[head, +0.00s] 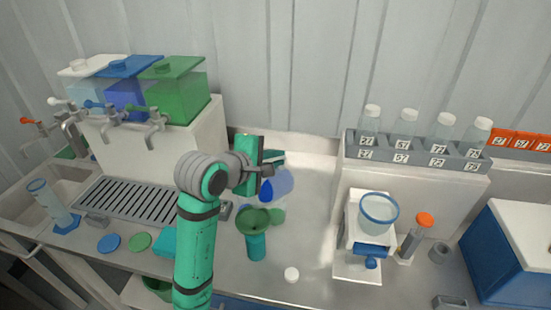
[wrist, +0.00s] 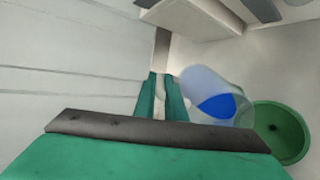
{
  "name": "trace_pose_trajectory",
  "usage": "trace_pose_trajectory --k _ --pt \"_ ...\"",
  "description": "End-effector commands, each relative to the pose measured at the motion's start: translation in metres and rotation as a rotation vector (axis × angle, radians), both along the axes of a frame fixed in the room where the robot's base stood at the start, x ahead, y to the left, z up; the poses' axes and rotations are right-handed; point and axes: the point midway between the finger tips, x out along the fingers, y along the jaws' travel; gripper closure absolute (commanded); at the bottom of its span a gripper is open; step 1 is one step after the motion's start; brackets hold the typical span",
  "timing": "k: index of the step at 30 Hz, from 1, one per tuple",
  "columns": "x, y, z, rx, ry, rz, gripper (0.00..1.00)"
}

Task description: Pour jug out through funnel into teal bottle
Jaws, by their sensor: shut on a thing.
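The jug (head: 283,182) is clear and bluish with dark blue liquid in it. My gripper (head: 268,161) is shut on the jug, which is held tilted above the funnel. In the wrist view the jug (wrist: 198,82) leans right, its liquid gathered toward the end near the funnel (wrist: 277,128). The green funnel (head: 253,219) sits in the top of the upright teal bottle (head: 256,247) on the counter. No falling stream can be made out. My arm hides part of the counter left of the bottle, and the fingers partly hide the jug's grip.
Three coloured tanks (head: 180,92) with taps stand at the back left above a drain grate (head: 130,198). A bottle rack (head: 415,152) and a stand with a glass bowl (head: 378,215) are to the right. A white cap (head: 291,274) lies near the bottle.

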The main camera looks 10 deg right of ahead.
Motion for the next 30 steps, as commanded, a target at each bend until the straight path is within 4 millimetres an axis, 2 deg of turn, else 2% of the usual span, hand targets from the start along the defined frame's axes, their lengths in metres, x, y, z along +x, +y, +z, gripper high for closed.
trace_pose_trajectory --k 16,30 --pt "-0.012 0.01 0.003 -0.103 -0.119 0.0 1.0" --pt "-0.013 0.011 0.004 -0.113 -0.133 0.0 1.0"
